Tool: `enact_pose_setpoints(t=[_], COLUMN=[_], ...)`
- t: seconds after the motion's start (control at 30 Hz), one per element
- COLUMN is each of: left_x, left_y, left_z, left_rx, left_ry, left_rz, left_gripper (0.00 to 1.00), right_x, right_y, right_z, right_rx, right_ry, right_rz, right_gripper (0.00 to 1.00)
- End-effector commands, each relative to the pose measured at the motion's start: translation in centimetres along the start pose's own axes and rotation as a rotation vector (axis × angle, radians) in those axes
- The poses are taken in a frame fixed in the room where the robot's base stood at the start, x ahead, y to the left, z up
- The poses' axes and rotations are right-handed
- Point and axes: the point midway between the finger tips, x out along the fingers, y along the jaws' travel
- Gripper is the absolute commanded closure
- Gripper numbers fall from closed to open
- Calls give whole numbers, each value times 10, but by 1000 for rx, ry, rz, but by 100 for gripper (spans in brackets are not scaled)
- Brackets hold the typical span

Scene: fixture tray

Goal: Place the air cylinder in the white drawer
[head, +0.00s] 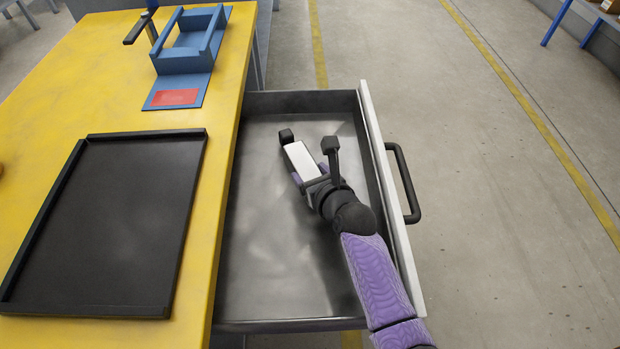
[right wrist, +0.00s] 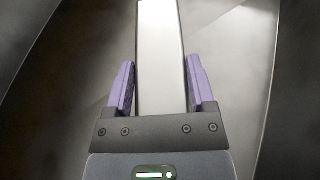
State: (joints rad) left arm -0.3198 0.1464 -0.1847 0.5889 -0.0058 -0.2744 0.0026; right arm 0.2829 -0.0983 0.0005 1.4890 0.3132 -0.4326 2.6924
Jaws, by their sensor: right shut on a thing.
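The white drawer (head: 388,190) is pulled out to the right of the yellow table, with a grey metal inside, a white front panel and a black handle. My right gripper (head: 309,167) is inside the drawer's outline, toward its far end. It is shut on a pale, long block-like body, which I take as the air cylinder (head: 299,158). In the right wrist view the air cylinder (right wrist: 160,60) lies between the two purple fingers and points away from the palm. Whether it touches the drawer floor I cannot tell. My left gripper is not in view.
A black tray (head: 110,220) lies empty on the yellow table (head: 110,65). A blue fixture (head: 185,60) with a red patch stands at the table's far end. The near part of the drawer floor is clear.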

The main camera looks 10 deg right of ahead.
Motion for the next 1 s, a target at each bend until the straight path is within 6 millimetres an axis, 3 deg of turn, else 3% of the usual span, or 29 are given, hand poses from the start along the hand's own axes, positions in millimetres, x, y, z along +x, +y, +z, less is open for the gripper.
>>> enact_pose_setpoints(t=[0.27,0.3,0.4,0.7,0.77,1.0], left_x=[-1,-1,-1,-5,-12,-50], left_y=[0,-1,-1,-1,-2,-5], left_z=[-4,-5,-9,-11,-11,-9], left_rx=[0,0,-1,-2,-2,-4], left_ry=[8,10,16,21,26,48], left_rz=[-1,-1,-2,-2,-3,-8], left_gripper=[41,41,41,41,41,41], right_x=[0,0,0,-3,-13,-74], right_y=[0,0,0,0,0,0], right_z=[0,0,0,4,6,10], right_rx=[3,3,2,0,2,0], right_ry=[-2,1,1,1,1,0], right_rz=[0,1,1,0,1,0], right_gripper=[100,23,2,0,0,0])
